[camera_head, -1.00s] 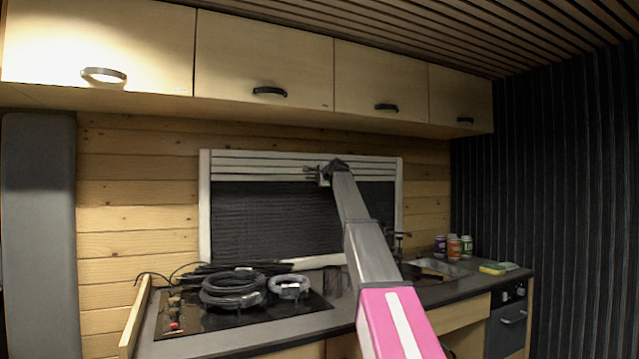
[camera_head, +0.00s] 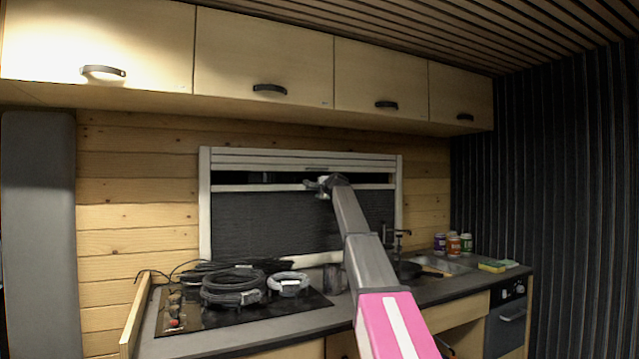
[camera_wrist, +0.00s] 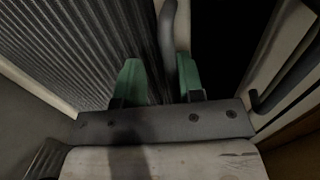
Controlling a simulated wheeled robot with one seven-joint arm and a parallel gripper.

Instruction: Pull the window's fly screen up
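The window (camera_head: 204,215) is in the back wall, in a pale frame. A dark pleated screen (camera_head: 270,222) fills most of it, with a pale rail (camera_head: 255,187) along its top edge. A narrow dark gap lies between this rail and the slatted top of the frame. My gripper (camera_head: 318,186) is at the rail, right of its middle. In the wrist view, my gripper's green fingers (camera_wrist: 158,82) stand apart, with a grey handle-like strip (camera_wrist: 169,45) between them, close to the right finger. A space shows between the strip and the left finger.
A counter (camera_head: 245,343) below the window holds a hob with coiled cables (camera_head: 235,287), a sink (camera_head: 440,264), jars (camera_head: 453,244) and a sponge (camera_head: 491,266). Closed cupboards (camera_head: 264,50) hang above.

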